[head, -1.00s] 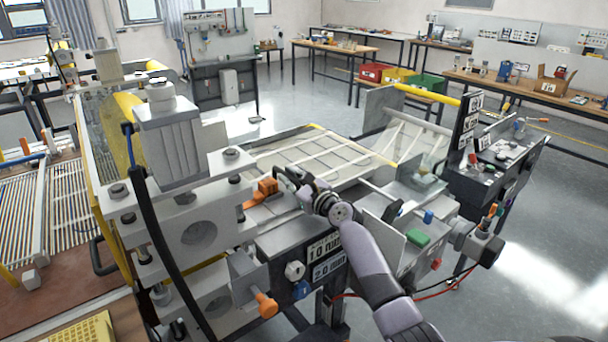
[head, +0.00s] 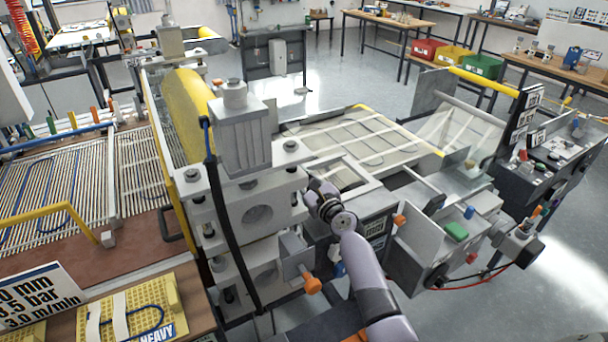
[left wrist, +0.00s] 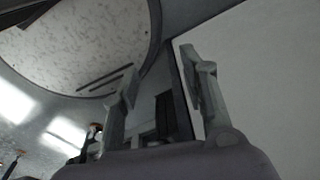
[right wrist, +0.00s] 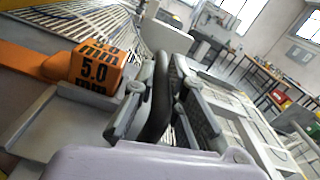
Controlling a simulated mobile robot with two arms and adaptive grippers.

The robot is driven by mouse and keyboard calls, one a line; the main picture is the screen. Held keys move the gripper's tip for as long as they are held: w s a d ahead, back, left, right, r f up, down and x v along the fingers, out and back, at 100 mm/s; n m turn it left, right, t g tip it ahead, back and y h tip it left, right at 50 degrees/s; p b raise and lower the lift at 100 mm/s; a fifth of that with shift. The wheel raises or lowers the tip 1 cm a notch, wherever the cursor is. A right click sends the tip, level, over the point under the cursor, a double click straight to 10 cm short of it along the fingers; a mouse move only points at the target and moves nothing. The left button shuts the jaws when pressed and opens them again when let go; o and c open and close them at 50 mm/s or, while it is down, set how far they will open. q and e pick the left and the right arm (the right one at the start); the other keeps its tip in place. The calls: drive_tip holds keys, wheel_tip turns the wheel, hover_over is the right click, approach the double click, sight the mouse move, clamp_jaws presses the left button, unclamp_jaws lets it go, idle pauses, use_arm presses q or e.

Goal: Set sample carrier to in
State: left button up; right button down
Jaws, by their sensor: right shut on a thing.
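My right gripper (head: 318,190) is beside the rollers in the head view. In the right wrist view its fingers (right wrist: 160,100) are shut on a dark upright handle (right wrist: 158,118). A pale framed panel (head: 345,174) lies just behind the gripper in the head view and looks like part of the sample carrier. How the handle joins it is hidden. An orange block marked 5.0 mm (right wrist: 97,68) sits left of the fingers. My left gripper (left wrist: 165,95) shows only in its wrist view, fingers apart, with nothing between them.
The laminator's roller stand (head: 246,135) with a yellow roller (head: 190,100) stands close left of the right gripper. A gridded mesh bed (head: 365,138) lies behind. A side box with a green block (head: 455,230) is at the right. Open floor lies beyond.

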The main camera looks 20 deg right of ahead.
drive_tip(key=shift+a, duration=0.15)
drive_tip(key=c, duration=1.9)
unclamp_jaws()
drive_tip(key=shift+a, duration=0.1)
use_arm(q)
drive_tip(key=shift+a, duration=0.15)
use_arm(e)
drive_tip(key=shift+r, duration=0.15)
use_arm(q)
drive_tip(key=shift+w, duration=0.1)
use_arm(e)
drive_tip(key=s, duration=0.8)
drive_tip(key=s+d, duration=0.1)
drive_tip(key=s, duration=0.3)
drive_tip(key=shift+f, duration=0.2)
